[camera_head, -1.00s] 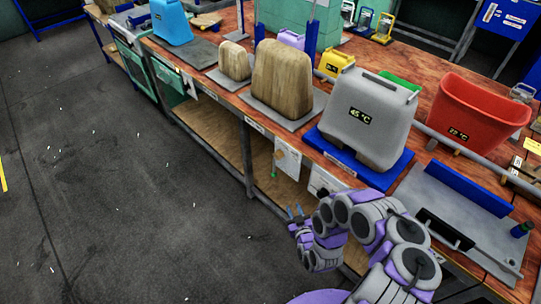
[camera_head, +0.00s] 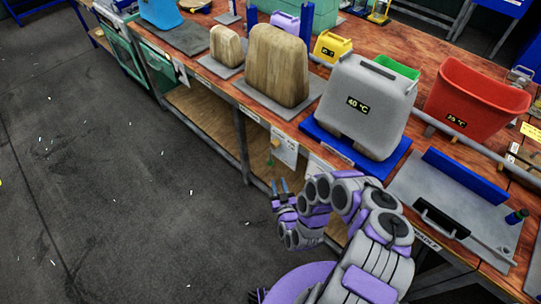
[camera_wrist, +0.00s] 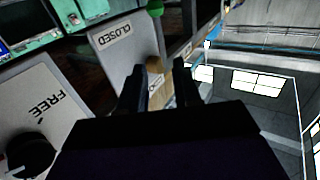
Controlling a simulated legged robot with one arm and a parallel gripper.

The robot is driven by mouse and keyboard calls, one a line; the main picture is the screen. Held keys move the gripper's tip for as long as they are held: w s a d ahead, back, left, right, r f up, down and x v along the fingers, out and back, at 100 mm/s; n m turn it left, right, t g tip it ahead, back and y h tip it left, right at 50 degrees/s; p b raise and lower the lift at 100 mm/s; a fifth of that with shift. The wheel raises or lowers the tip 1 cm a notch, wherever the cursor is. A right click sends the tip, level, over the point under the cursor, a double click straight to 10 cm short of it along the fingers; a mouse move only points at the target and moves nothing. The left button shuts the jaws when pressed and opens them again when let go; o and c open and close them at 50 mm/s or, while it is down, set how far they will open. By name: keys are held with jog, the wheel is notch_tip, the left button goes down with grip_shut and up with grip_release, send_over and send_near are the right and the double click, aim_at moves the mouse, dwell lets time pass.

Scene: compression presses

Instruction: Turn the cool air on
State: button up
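My gripper (camera_head: 280,187) is in front of the bench's open side, with its two fingers apart and nothing between them; they also show in the wrist view (camera_wrist: 160,85). In the wrist view a pale plate marked FREE (camera_wrist: 45,110) carries a black knob (camera_wrist: 28,155) at lower left, apart from the fingers. Another plate marked CLOSED (camera_wrist: 115,45) has a green part (camera_wrist: 155,8) near it. In the head view, white plates (camera_head: 285,150) hang below the bench edge, near my gripper. Which control is for cool air, I cannot tell.
On the wooden bench (camera_head: 225,85) stand a grey container (camera_head: 365,105) reading 40 °C, a red bin (camera_head: 475,95) with a small label, a yellow can (camera_head: 331,47) and brown blocks (camera_head: 278,65). A lower shelf (camera_head: 205,120) is under it.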

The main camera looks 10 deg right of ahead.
aim_at(271, 161)
jog(key=w, duration=1.5)
jog(key=shift+a, duration=0.3)
grip_shut()
dwell(0.5)
